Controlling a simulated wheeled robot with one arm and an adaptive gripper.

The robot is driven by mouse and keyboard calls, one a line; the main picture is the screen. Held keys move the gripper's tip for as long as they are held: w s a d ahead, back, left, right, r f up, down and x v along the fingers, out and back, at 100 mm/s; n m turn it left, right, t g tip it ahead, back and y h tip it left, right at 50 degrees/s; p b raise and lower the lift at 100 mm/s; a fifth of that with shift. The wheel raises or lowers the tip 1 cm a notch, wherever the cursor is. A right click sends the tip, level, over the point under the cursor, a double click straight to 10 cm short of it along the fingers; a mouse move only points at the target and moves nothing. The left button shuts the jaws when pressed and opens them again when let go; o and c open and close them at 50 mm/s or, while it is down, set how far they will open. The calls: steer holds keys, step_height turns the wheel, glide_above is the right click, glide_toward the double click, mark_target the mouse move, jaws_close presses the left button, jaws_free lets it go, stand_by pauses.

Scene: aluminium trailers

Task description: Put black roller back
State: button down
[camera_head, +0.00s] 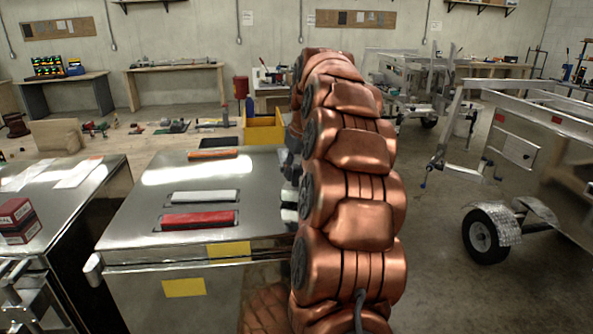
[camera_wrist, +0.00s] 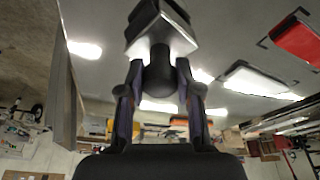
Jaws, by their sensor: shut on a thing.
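In the wrist view my gripper (camera_wrist: 159,78) is shut on a dark object, which I take to be the black roller (camera_wrist: 160,72). The object's rounded dark part sits between the two fingers. A bright silver piece and a black block show just above it in the picture; I cannot tell whether they belong to it or are a reflection. The steel cabinet top (camera_head: 150,210) has a red piece (camera_head: 198,219) and a white piece (camera_head: 204,196) in dark outlines; both also show in the wrist view. In the head view my copper arm hides most of the gripper and the roller.
An orange piece (camera_head: 213,154) lies at the cabinet's far edge. A yellow bin (camera_head: 264,130) stands behind it. At left, another steel cabinet (camera_head: 75,200) carries red boxes (camera_head: 17,221). Trailers (camera_head: 520,150) stand at right, with open floor between.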

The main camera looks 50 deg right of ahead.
steer(key=shift+f, duration=0.6)
steer(key=c, duration=1)
jaws_free()
steer(key=shift+o, duration=1.1)
steer(key=shift+r, duration=0.1)
steer(key=shift+r, duration=0.1)
steer(key=shift+r+p, duration=0.5)
steer(key=shift+r, duration=0.15)
steer(key=shift+d+b+v, duration=0.25)
steer(key=shift+b+v, duration=1.1)
steer(key=shift+v, duration=2.1)
step_height(320, 180, up, 5)
steer(key=p, duration=0.3)
glide_above(300, 188)
steer(key=s, duration=0.1)
steer(key=shift+s+a+f, duration=0.1)
steer(key=shift+s+a, duration=0.05)
steer(key=shift+a, duration=0.1)
